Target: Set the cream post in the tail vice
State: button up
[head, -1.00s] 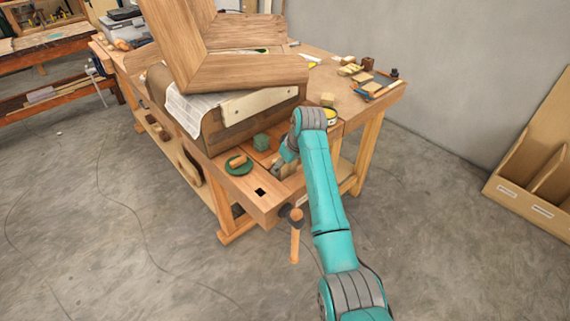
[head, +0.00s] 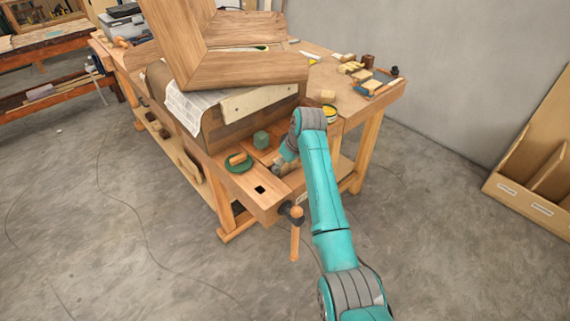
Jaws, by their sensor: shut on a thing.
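The tail vice (head: 262,203) is at the bench's near corner, a wooden jaw with a dark square hole. Its dark screw and wooden handle (head: 296,232) hang at the front. My gripper (head: 282,169) is low at the vice, just behind the front jaw, partly covered by my wrist. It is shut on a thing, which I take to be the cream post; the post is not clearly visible. Whether it touches the jaws or stands upright cannot be told.
A green block (head: 261,140) and a green dish (head: 239,163) with a wooden piece stand left of my gripper. A large wooden frame (head: 245,70) and a curved form with a pale strip (head: 258,102) fill the bench behind. A yellow tin (head: 330,112) stands right of my wrist.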

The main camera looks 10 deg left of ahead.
jog(key=o, duration=1.4)
jog(key=shift+c, duration=0.2)
jog(key=shift+r, duration=4)
